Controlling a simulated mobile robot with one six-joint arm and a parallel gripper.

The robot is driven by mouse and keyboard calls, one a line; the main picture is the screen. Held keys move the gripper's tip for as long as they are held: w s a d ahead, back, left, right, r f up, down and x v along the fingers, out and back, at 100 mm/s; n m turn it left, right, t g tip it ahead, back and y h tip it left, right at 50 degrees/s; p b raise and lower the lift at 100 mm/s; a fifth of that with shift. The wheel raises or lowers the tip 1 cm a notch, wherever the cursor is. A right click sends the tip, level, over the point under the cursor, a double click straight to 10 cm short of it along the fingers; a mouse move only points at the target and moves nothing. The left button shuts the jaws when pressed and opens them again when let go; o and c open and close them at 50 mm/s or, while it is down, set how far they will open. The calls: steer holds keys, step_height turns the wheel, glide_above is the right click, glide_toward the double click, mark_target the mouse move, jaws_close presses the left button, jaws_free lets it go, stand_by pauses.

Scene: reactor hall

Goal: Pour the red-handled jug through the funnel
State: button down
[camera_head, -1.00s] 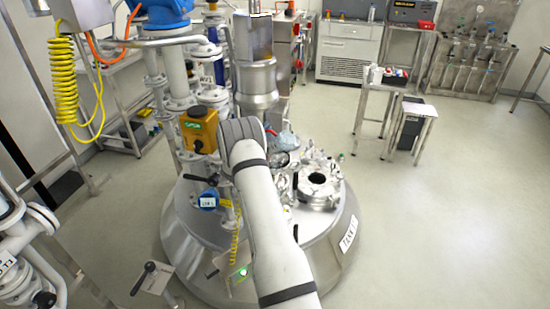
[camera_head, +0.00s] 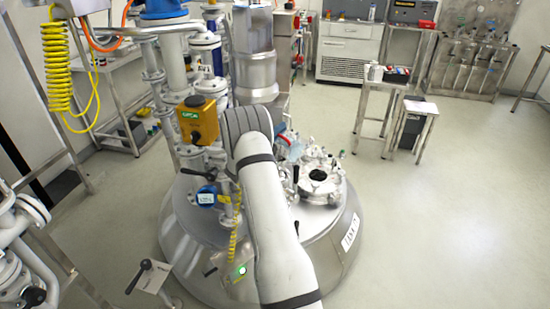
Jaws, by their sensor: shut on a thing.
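The jug (camera_head: 294,149) is a pale, translucent vessel with a red handle (camera_head: 281,138). It shows just right of my arm's wrist, above the far part of the tank top, and looks tilted. My wrist and forearm hide most of my gripper; its fingertips cannot be made out, but the jug hangs at its end and moves with the arm. I cannot make out the funnel; the spot left of the open port is behind my arm and the jug. The steel tank (camera_head: 338,240) has a round, dark open port (camera_head: 318,176) on its top.
A yellow box (camera_head: 197,120) and a steel column (camera_head: 256,70) stand close left of and behind the jug. Valves and pipes crowd the tank's left side. A small side table (camera_head: 390,88) stands at the back right.

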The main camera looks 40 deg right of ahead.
mark_target(295, 148)
steer(key=s+m+g+b, duration=0.1)
steer(key=s+m, duration=0.1)
steer(key=m, duration=0.1)
steer(key=s+r+m+g+b, duration=0.1)
steer(key=s+m, duration=0.1)
steer(key=s+d+r+m+g+b, duration=0.1)
steer(key=s+m+b, duration=0.1)
steer(key=m, duration=0.1)
steer(key=shift+d+m+g, duration=0.1)
steer(key=shift+m+g, duration=0.2)
steer(key=shift+g, duration=0.1)
steer(key=shift+s+d+f+m+g+y+b, duration=0.1)
steer(key=shift+s+f+m+g+y+b, duration=0.35)
steer(key=shift+m+b, duration=0.65)
steer(key=s+d+f+m+g+y+b, duration=0.1)
steer(key=s+f+m+y+b, duration=0.2)
steer(key=s+m+b, duration=0.5)
steer(key=shift+d+f+m+b, duration=0.3)
steer(key=shift+f+m+b, duration=0.5)
steer(key=shift+m, duration=0.3)
steer(key=shift+r+g, duration=0.15)
steer(key=shift+g, duration=0.1)
steer(key=shift+s, duration=0.1)
